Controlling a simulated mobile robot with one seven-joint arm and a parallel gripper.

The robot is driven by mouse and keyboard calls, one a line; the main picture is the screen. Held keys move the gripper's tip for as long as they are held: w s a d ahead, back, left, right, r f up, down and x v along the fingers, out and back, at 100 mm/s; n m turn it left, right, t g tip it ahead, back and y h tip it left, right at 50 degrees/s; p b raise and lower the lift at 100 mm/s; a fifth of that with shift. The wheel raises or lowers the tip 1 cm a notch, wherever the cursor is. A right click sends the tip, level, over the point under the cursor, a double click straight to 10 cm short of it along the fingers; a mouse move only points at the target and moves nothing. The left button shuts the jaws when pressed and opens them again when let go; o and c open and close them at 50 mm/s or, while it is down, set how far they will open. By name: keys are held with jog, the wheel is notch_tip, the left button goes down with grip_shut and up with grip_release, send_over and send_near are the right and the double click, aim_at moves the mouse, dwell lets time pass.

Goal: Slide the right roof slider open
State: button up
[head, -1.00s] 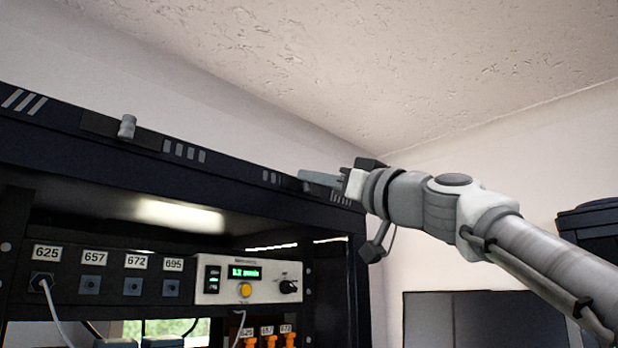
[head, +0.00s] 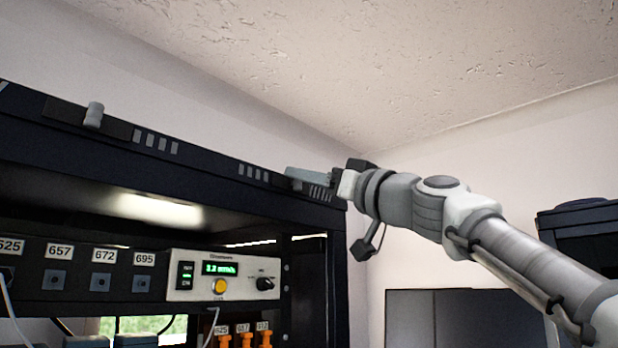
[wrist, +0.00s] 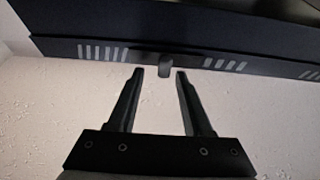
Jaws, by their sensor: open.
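The right roof slider's grey knob (wrist: 165,65) shows in the wrist view on the dark roof rail, between two groups of light stripes. My gripper (wrist: 160,73) is open, with its two dark fingers pointing at the rail. The knob lies in the gap between the fingertips, nearer the middle than either finger; I see no contact. In the head view my gripper (head: 305,178) is at the right end of the roof rail and hides most of that slider. The left roof slider (head: 94,115) shows its grey knob at the upper left.
The dark rack's roof edge (head: 200,172) runs across the left half. Below it are a white instrument panel (head: 222,276) with a green display and a row of numbered sockets (head: 100,283). The space above the roof is clear up to the ceiling. Dark equipment (head: 585,235) stands at the right.

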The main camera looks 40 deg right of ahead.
jog(key=b+v, duration=0.5)
jog(key=v, duration=1.2)
jog(key=shift+s, duration=0.2)
jog(key=w+a+f+g+y, duration=0.1)
jog(key=w+a+f+g, duration=0.25)
jog(key=a+f, duration=0.35)
jog(key=w+a+f+g, duration=0.2)
jog(key=w+a+f, duration=0.3)
jog(key=f, duration=0.4)
jog(key=w+a+f+g+y, duration=0.1)
jog(key=w+a+f+g, duration=0.2)
jog(key=w+a+f, duration=0.45)
jog(key=s+a+f+g+h, duration=0.1)
jog(key=s+f+g, duration=0.1)
jog(key=f, duration=0.8)
jog(key=s+a+f+g+h, duration=0.1)
jog(key=s+a+f+g, duration=0.1)
jog(key=f, duration=0.9)
jog(key=s+a+f+g+h, duration=0.1)
jog(key=s+f+g, duration=0.3)
jog(key=f, duration=0.7)
jog(key=shift+a+m+h, duration=0.3)
jog(key=shift+a+m, duration=0.1)
jog(key=shift+a, duration=0.35)
jog(key=shift+s+a+g, duration=0.1)
jog(key=shift+a+g, duration=0.1)
jog(key=shift+g, duration=0.05)
